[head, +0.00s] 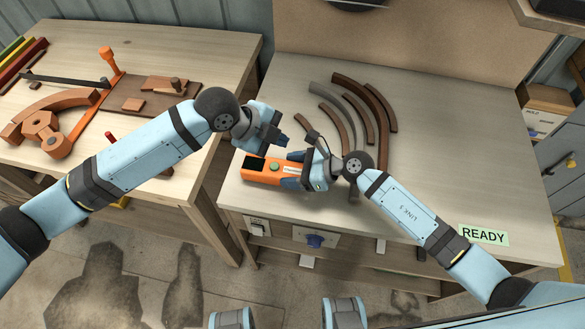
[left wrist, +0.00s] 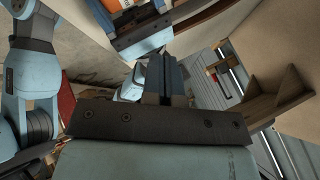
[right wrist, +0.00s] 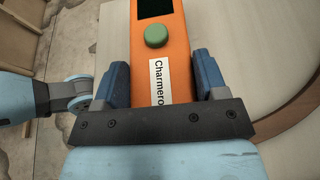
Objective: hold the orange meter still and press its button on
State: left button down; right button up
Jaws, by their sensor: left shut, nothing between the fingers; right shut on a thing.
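The orange meter (head: 262,178) lies on the right-hand bench near its front left edge. It has a dark screen and a round green button (head: 274,167). My right gripper (head: 290,176) is shut on the end of the meter away from the screen. In the right wrist view its blue fingers flank the meter (right wrist: 176,50), with the green button (right wrist: 156,36) uncovered beyond them. My left gripper (head: 281,145) is shut and empty, above and just behind the meter, apart from the button. In the left wrist view its closed fingers (left wrist: 164,80) show, with part of the meter at the top edge.
Several curved brown and grey strips (head: 372,105) lie on the bench behind my right gripper. A READY label (head: 483,235) is at the front right edge. Another bench (head: 190,60) with wooden parts and a clamp stands left, across a gap. The bench's right side is clear.

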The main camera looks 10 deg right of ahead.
aim_at(274, 167)
pick_arm(q)
jog(key=shift+w+a+f+n+t+h, duration=0.2)
jog(key=shift+f+n, duration=0.25)
jog(key=shift+f, duration=0.95)
jog(key=shift+s+a+f+n+t+h, duration=0.2)
jog(key=shift+f+n, duration=0.3)
jog(key=shift+f, duration=0.9)
jog(key=shift+w+a+f+n+t+h, duration=0.1)
jog(key=shift+w+a+f+n+h, duration=0.25)
jog(key=shift+f, duration=1.05)
jog(key=shift+s+f, duration=0.1)
jog(key=shift+f, duration=0.35)
jog(key=shift+r, duration=0.45)
jog(key=shift+r, duration=3)
